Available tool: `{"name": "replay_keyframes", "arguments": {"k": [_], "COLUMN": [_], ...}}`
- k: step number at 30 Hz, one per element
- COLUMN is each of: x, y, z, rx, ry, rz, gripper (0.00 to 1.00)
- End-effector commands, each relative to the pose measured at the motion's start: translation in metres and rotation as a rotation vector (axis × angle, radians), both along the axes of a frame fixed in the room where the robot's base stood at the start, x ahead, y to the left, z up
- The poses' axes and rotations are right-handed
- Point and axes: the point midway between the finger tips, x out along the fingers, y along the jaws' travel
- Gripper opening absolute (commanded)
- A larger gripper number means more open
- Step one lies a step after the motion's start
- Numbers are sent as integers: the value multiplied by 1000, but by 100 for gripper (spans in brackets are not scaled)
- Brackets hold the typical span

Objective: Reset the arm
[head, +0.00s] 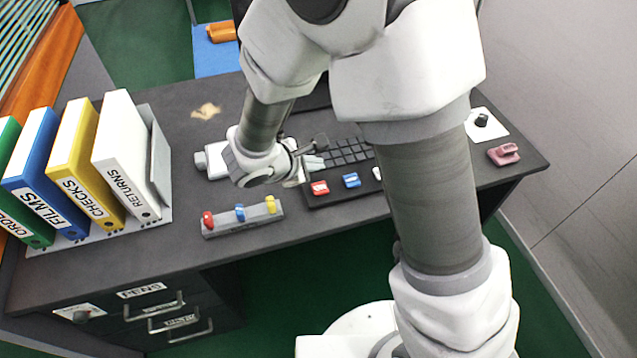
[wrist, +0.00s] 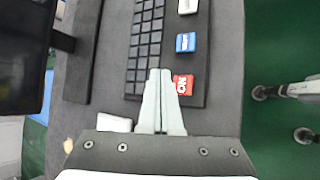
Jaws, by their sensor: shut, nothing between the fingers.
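My white and grey arm reaches over the dark desk (head: 330,205) in the head view. My gripper (head: 312,163) is above the left end of the keyboard panel, near its red key. In the wrist view my gripper (wrist: 160,80) has its two pale fingers together with nothing between them. The fingertips overlap the near end of the black keyboard (wrist: 146,40) in that view, beside the red key (wrist: 183,85). Whether they touch the panel I cannot tell.
Binders (head: 125,160) stand in a grey rack at left. A grey block with red, blue and yellow knobs (head: 240,220) lies at the front edge. A pink object (head: 504,154) and a black knob on a white plate (head: 481,120) are at right. Drawers (head: 165,310) are below.

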Motion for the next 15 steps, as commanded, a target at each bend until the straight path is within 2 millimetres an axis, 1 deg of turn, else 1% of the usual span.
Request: {"name": "replay_keyframes", "arguments": {"k": [11, 13, 15], "x": [0, 0, 0], "y": [0, -4, -14], "z": [0, 6, 20], "rx": [1, 7, 25], "ry": [-2, -7, -18], "rz": [-3, -20, -65], "gripper": [0, 0, 0]}}
